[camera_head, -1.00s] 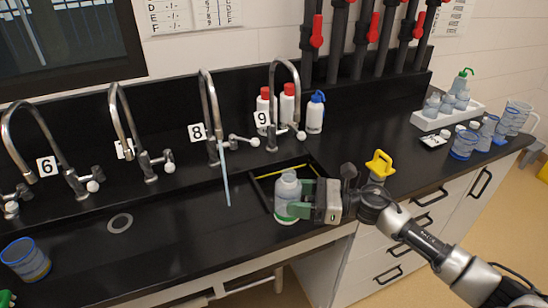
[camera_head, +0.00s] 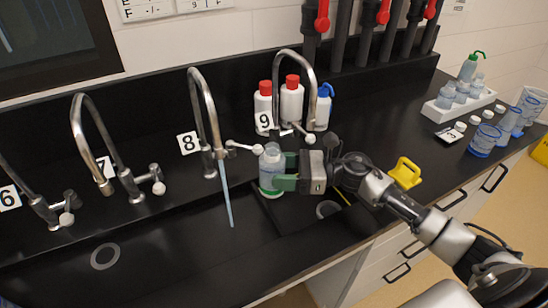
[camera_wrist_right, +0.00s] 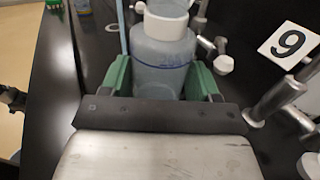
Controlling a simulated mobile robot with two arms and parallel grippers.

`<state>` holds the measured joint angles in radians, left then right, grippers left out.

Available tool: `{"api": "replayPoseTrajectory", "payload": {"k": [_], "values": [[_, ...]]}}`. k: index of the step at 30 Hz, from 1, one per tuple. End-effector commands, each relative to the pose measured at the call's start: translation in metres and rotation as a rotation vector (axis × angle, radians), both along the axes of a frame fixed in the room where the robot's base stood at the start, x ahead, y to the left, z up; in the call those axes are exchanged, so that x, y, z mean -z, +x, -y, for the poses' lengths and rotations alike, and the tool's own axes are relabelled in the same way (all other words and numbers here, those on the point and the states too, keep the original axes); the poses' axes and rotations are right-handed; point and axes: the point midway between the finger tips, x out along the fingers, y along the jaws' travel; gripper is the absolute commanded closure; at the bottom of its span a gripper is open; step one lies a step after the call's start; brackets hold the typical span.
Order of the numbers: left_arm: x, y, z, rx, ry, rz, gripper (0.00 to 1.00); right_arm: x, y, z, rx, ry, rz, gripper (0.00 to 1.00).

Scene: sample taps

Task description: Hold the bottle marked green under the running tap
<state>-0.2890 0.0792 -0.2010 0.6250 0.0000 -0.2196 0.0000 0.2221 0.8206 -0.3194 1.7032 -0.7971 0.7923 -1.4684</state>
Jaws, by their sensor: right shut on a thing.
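The translucent bottle (camera_head: 271,172) with a green band near its base is upright in my right gripper (camera_head: 284,172), which is shut around its body. In the right wrist view the bottle (camera_wrist_right: 160,62) stands between the green fingers (camera_wrist_right: 160,82). The stream also shows left of the bottle in the right wrist view (camera_wrist_right: 122,28). A dark and green part at that view's left edge may be my left gripper (camera_wrist_right: 12,97); its jaws are unclear.
Tap 9 (camera_head: 311,85) arches close behind the bottle, with red-capped bottles (camera_head: 291,97) behind it. Tap 7 (camera_head: 98,140) stands to the left. A yellow object (camera_head: 405,172) sits right of my right gripper. A white tray (camera_head: 440,113) with bottles is farther right.

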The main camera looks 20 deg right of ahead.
Motion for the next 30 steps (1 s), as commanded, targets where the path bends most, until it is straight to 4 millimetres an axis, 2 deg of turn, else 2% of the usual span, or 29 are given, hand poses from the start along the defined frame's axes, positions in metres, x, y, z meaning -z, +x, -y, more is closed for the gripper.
{"api": "replayPoseTrajectory", "payload": {"k": [5,14,20,24,30], "values": [[-0.006,0.0,0.0,0.0,0.0,0.0,0.57,0.003,0.0,-0.01,-0.001,0.002,-0.001,0.62],[-0.019,-0.024,-0.001,-0.001,0.003,-0.037,0.57,0.017,-0.002,-0.047,-0.002,0.003,-0.001,0.62],[-0.027,-0.016,-0.001,-0.001,0.003,-0.026,0.57,0.029,-0.003,-0.073,-0.001,0.003,-0.001,0.62],[-0.027,-0.006,0.0,-0.001,0.001,-0.01,0.57,0.029,-0.004,-0.091,-0.002,0.002,0.001,0.62],[-0.028,-0.005,0.0,-0.001,0.0,-0.007,0.57,0.029,-0.004,-0.108,-0.001,0.0,0.001,0.62]]}}
